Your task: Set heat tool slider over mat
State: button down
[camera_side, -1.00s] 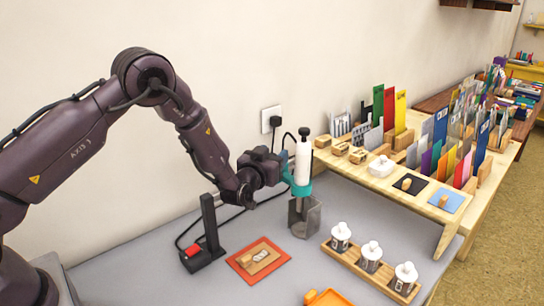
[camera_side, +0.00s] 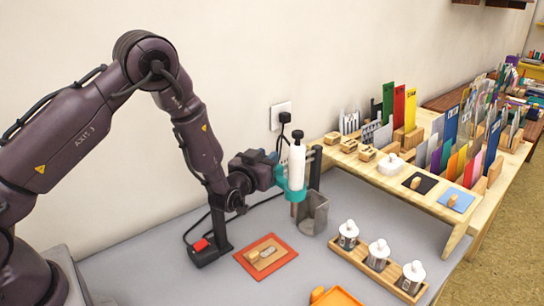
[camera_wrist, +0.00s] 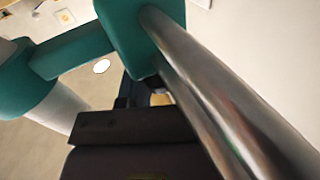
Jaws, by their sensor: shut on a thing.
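The heat tool (camera_side: 297,160) is a white upright tube with a black top and a teal collar-like slider (camera_side: 292,190). My gripper (camera_side: 279,178) is shut on the teal slider from the left. The tool hangs just left of and above the grey metal cup (camera_side: 314,214). The orange-red mat (camera_side: 252,268) lies on the table lower left of the tool, so the tool is not above it. In the wrist view, the teal slider (camera_wrist: 140,35) sits on shiny metal rods (camera_wrist: 225,90), with the white tube (camera_wrist: 60,106) at left. The exact finger contact is hidden.
A card with a small wooden block (camera_side: 265,252) lies on the mat. A dark post with a red-buttoned base (camera_side: 208,248) stands left of the mat, and another dark post (camera_side: 316,168) stands behind the cup. A wooden tray of bottles (camera_side: 376,262) is at right.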

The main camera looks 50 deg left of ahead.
jog(key=c, duration=0.9)
grip_release()
jog(key=shift+c, duration=0.2)
jog(key=v, duration=1.3)
jog(key=shift+o, duration=0.3)
